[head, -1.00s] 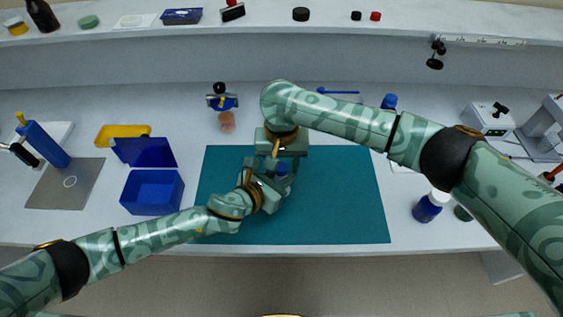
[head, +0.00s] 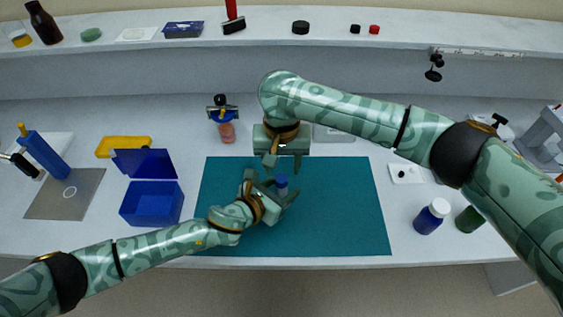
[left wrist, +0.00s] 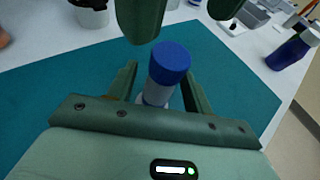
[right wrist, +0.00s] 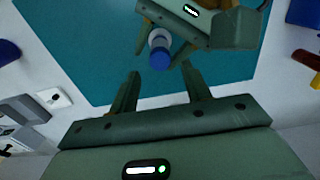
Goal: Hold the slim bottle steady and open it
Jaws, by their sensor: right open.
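The slim bottle (left wrist: 158,92) stands upright on the teal mat, with a blue cap and a pale body. Its cap also shows in the head view (head: 281,181) and the right wrist view (right wrist: 159,56). My left gripper (head: 271,186) is low over the mat with its fingers on either side of the bottle; narrow gaps show beside the body, so it looks open. My right gripper (head: 284,160) is open and empty, pointing down, above and just behind the bottle. Its fingertips (right wrist: 160,72) are apart from the cap.
The teal mat (head: 340,225) is otherwise clear. A blue open box (head: 150,205) and yellow tray (head: 124,146) stand left. A wider blue bottle (head: 431,216) and dark green jar (head: 469,219) stand right. A clamp stand (head: 221,112) is behind. A shelf with small items runs along the back.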

